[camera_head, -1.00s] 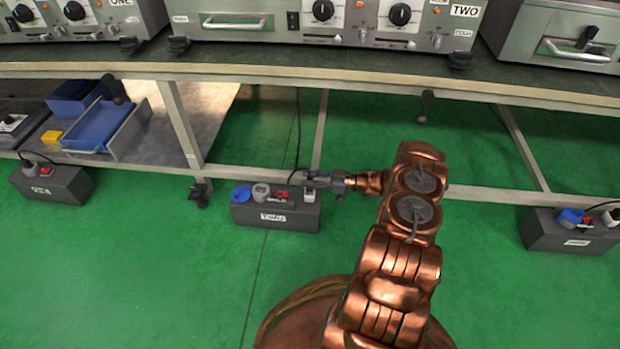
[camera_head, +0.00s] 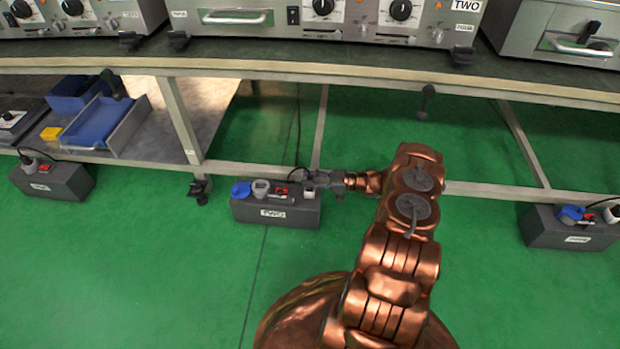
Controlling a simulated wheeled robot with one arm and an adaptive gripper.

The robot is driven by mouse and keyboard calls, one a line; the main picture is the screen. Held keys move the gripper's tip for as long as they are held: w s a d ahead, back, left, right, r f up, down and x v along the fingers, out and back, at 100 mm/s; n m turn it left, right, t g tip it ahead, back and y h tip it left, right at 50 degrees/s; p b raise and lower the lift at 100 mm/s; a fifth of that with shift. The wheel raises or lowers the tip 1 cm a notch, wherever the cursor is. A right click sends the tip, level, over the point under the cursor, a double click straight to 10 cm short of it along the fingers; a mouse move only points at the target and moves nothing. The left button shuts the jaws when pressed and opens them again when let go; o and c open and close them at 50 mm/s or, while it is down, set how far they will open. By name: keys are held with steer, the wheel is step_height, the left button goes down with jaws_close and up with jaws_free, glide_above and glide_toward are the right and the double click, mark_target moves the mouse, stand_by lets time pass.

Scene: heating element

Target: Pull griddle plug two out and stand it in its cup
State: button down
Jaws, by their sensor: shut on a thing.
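The dark box labelled TWO (camera_head: 246,213) stands on the green floor under the bench. On its top are an open blue lid (camera_head: 241,189), a grey round socket (camera_head: 261,188), a red switch (camera_head: 281,191) and, at the right end, a small pale cylindrical piece (camera_head: 308,193). No plug shows in the grey socket. My gripper (camera_head: 318,181) is at the box's right end, level with its top, and shut on the small dark plug. The plug is mostly hidden by the fingers. Whether it stands inside the pale piece or just above it, I cannot tell.
A thin black cord (camera_head: 298,140) runs up behind box two. The bench's lower rail (camera_head: 235,168) passes just behind. Similar boxes stand at left (camera_head: 55,183) and right (camera_head: 570,236). Griddle two (camera_head: 340,22) is on the bench above. The floor in front is clear.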

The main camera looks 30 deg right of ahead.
steer(key=shift+f, duration=0.55)
steer(key=c, duration=0.7)
jaws_free()
steer(key=shift+s+d, duration=0.1)
steer(key=v, duration=1.1)
steer(key=shift+s+d, duration=0.25)
steer(key=shift+d, duration=0.05)
